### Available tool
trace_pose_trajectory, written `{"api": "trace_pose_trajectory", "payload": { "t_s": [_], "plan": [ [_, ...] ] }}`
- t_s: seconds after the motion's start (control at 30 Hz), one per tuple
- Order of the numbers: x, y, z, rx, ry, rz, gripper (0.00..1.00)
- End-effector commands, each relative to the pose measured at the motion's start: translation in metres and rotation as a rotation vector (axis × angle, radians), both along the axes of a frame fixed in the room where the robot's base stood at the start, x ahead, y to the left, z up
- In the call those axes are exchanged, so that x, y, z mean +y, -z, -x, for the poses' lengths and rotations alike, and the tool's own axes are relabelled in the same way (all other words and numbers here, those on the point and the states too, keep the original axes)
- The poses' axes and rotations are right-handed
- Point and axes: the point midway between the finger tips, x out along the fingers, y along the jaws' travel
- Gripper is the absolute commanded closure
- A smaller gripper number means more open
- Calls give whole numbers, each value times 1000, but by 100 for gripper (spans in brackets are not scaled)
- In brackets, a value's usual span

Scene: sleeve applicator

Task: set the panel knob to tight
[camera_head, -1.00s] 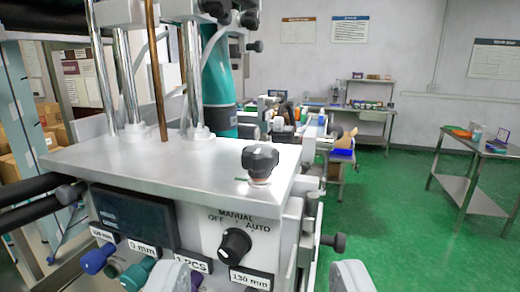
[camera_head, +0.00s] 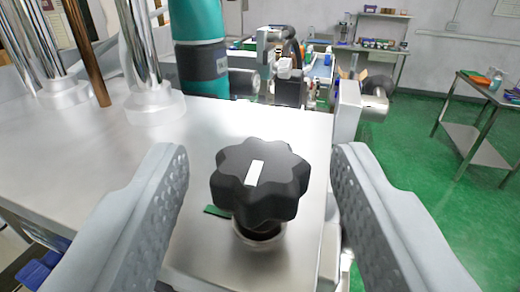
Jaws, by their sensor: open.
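The panel knob (camera_head: 258,182) is a black lobed knob with a white pointer mark on its top. It stands on a short metal collar near the corner of the machine's metal top plate (camera_head: 80,150). The white mark points up and slightly right in the picture. A small green mark (camera_head: 217,211) shows on the plate at the knob's lower left; no lettering is readable. My gripper (camera_head: 258,195) is open, with one grey ridged finger on each side of the knob and a gap on both sides.
Chrome posts (camera_head: 145,60), a copper-coloured rod (camera_head: 85,50) and a teal cylinder (camera_head: 198,45) rise from or behind the plate. Machine parts stand beyond the plate's far edge. A steel side table (camera_head: 478,130) stands on the green floor (camera_head: 410,170) at the right.

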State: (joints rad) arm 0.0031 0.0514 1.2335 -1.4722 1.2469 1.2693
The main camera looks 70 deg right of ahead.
Motion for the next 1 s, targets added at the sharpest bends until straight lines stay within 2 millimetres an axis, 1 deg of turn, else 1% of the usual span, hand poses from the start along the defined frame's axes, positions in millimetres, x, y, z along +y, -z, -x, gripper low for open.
{"api": "trace_pose_trajectory", "payload": {
  "t_s": [0.23, 0.27, 0.4, 0.47, 0.5, 0.77, 1.0],
  "plan": [
    [-1, 0, 0, 0, 0, 0, 50],
    [-1, 0, 0, 0, 0, 0, 52],
    [-1, 0, 0, 0, 0, 0, 80],
    [-1, 0, 0, 0, 0, 0, 91],
    [-1, 0, 0, 0, 0, 0, 95],
    [0, 1, -2, 1, 25, -1, 95],
    [1, 1, -5, 2, 141, 1, 95]
  ]
}}
